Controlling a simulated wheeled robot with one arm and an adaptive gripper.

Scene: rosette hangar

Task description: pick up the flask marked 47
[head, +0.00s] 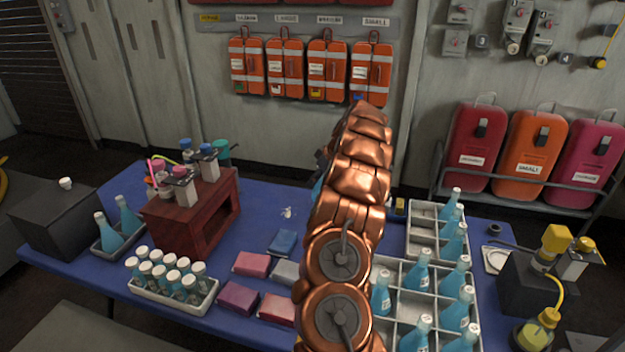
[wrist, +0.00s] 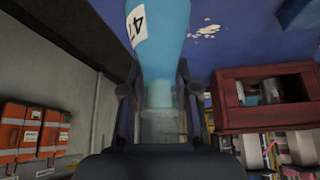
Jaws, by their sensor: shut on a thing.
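In the wrist view, a blue flask (wrist: 160,30) with a white label reading 47 stands between the fingers of my gripper (wrist: 157,88). The fingers are shut on its pale neck, one on each side. The flask's wide blue body runs out of the top of the picture, over the blue table. Whether its base touches the table cannot be seen. In the head view my copper arm hides the gripper and nearly all of the flask; only a sliver of light blue (head: 317,188) shows at the arm's left edge.
A divided grey crate (head: 388,262) with several blue flasks stands right of my arm. Coloured blocks (head: 252,264) lie left of it. A dark red wooden box (head: 166,222) and a tray of white-capped bottles (head: 205,306) stand farther left. The blue table (head: 262,205) is partly clear behind the blocks.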

